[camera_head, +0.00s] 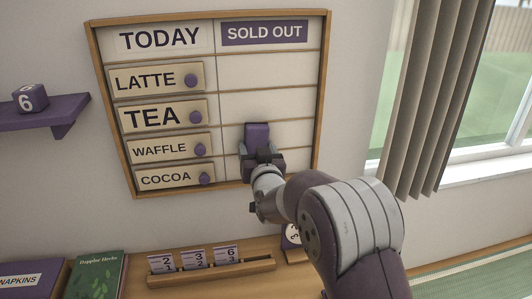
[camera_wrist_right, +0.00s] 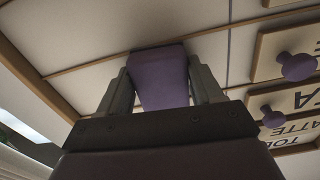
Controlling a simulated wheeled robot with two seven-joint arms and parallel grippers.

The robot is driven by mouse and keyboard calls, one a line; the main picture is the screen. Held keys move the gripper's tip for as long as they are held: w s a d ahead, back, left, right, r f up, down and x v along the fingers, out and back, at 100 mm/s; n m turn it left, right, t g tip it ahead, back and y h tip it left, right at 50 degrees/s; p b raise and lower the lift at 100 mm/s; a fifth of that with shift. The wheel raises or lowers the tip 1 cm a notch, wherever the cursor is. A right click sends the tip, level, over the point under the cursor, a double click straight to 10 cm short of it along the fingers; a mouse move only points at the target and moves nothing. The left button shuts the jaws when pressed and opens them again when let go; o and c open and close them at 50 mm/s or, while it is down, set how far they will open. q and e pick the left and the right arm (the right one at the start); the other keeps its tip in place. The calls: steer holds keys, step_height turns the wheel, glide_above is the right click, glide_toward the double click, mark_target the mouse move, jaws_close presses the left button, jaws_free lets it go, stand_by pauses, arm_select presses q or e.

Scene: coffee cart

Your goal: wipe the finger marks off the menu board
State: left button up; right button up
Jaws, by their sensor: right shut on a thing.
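The menu board (camera_head: 268,72) hangs on the wall in a wooden frame, with a TODAY column on the left and a SOLD OUT column on the right. My right gripper (camera_head: 261,153) is shut on a purple wiping pad (camera_head: 257,132), in front of the lower SOLD OUT column. The right wrist view shows the pad (camera_wrist_right: 160,75) between the two fingers, its far end at or very near the board's surface (camera_wrist_right: 90,45); I cannot tell whether it touches. I can make out no finger marks. My left gripper is not in view.
Latte (camera_head: 156,78), tea (camera_head: 163,115), waffle (camera_head: 167,148) and cocoa (camera_head: 174,178) plaques with purple knobs fill the TODAY column. A purple shelf (camera_head: 45,113) is at left. Below stand a card rack (camera_head: 212,272) and a green book (camera_head: 95,275). A curtain (camera_head: 435,95) hangs at right.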

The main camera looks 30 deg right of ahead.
steer(key=shift+w+a, duration=0.2)
steer(key=shift+a, duration=0.4)
steer(key=shift+s+a, duration=0.1)
steer(key=shift+s, duration=0.1)
steer(key=b+v, duration=0.1)
steer(key=v, duration=0.4)
steer(key=shift+s, duration=0.25)
steer(key=shift+w, duration=0.15)
